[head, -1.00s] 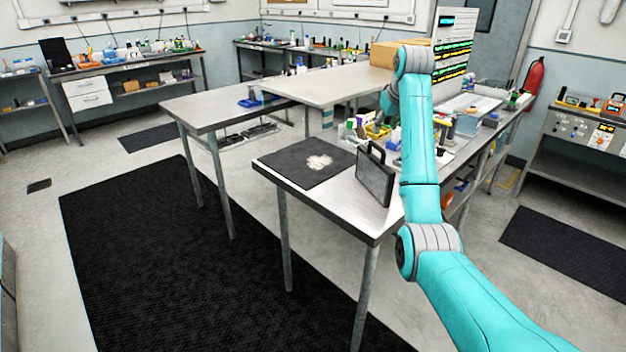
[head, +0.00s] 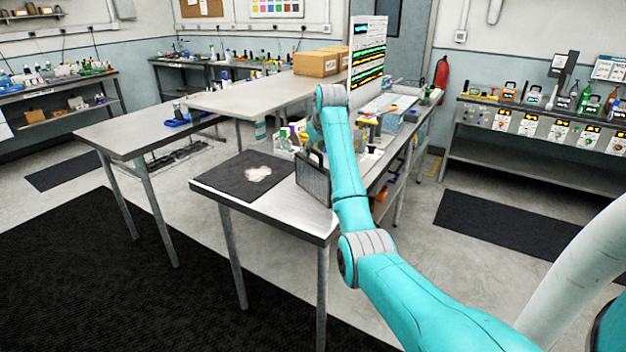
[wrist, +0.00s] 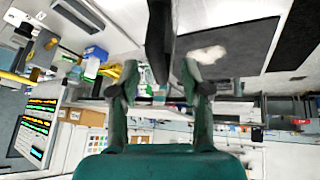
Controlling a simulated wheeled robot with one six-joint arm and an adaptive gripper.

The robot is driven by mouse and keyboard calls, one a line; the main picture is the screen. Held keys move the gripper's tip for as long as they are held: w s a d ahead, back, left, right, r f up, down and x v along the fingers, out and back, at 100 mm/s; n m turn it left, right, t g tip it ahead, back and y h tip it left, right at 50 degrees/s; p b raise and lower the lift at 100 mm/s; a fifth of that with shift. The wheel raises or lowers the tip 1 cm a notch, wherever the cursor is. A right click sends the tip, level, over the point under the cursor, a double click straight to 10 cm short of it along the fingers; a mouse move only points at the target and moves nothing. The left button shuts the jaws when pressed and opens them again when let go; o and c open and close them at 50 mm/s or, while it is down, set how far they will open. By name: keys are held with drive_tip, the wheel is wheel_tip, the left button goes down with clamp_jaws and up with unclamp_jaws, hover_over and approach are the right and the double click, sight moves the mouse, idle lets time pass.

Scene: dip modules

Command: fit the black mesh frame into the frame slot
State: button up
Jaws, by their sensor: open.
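The black mesh frame (head: 311,183) stands upright, handle up, at the right end of the near steel table, beside a dark mat. In the wrist view, its dark edge (wrist: 159,40) shows at the top middle, in line with the gap between my fingers. My gripper (wrist: 160,80) is open, with one finger on each side of that line. I cannot tell whether the fingers touch the frame. In the head view my arm reaches over the table's right side and mostly hides the gripper. I cannot make out the frame slot.
The dark mat (head: 226,181) with a pale patch lies on the near table. Behind stand a bench with cardboard boxes (head: 315,63), a display board (head: 368,60) and cluttered small items. A bench with several devices (head: 540,120) stands at right. Floor between is open.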

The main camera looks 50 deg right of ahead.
drive_tip(key=shift+x, duration=1.1)
clamp_jaws()
drive_tip(key=shift+r, duration=0.1)
